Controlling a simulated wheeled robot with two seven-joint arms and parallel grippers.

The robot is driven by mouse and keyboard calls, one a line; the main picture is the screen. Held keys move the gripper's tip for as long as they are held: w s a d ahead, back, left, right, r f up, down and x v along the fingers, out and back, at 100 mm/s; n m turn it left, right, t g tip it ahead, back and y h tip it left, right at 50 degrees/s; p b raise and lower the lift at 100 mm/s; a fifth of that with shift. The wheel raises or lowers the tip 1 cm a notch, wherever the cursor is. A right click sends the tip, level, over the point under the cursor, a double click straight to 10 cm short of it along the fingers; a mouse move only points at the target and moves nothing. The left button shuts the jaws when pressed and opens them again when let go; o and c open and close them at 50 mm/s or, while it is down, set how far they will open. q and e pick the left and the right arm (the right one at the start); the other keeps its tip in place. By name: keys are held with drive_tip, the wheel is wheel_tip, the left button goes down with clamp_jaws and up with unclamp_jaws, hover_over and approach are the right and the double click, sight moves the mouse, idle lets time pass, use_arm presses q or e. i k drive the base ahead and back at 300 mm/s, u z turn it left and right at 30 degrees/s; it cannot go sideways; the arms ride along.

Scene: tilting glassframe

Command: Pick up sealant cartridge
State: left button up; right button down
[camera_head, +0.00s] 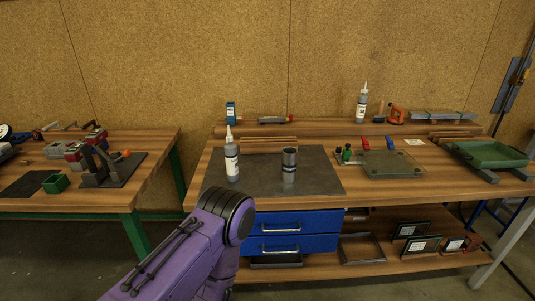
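One cartridge (232,160) stands upright on the left part of the dark mat (322,183) on the middle workbench. The other cartridge (361,105) stands upright on the raised back shelf, right of centre. I cannot tell from the picture which one the task means. A purple link of my arm rises from the bottom edge, in front of the bench and below the nearer cartridge. Neither gripper shows.
A dark metal cylinder (289,165) stands on the mat, right of the nearer cartridge. A glass plate (392,164) and a green tray (490,154) lie farther right. Blue drawers (293,232) are under the bench. A second bench with clamps (108,168) is at left.

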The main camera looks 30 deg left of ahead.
sight(231, 152)
drive_tip(key=u, duration=0.35)
drive_tip(key=i, duration=0.85)
drive_tip(key=u, duration=0.6)
